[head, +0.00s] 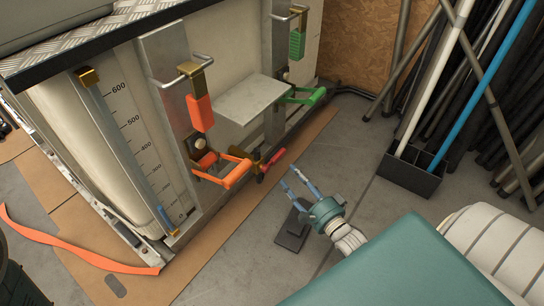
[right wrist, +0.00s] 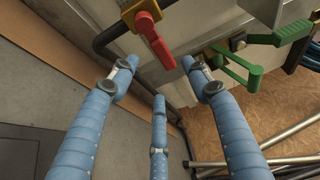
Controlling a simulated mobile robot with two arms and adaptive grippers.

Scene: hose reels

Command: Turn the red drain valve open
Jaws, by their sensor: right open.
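The red drain valve handle (head: 271,161) sits low on the side of the big pale tank, at its foot, on a brass-coloured body. In the right wrist view the red handle (right wrist: 152,36) points down from its yellow body (right wrist: 137,10), ahead of the fingertips and slightly left of centre. My right gripper (head: 288,177) is just right of and below the valve in the head view. Its blue fingers (right wrist: 160,72) are spread, with nothing between them, and apart from the handle. My left gripper is not in view.
Orange handles (head: 234,174) and green handles (head: 307,97) stick out of the tank on either side of the valve. A metal shelf plate (head: 248,98) juts out above it. A dark pole holder (head: 412,177) stands at right. Grey floor is open between.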

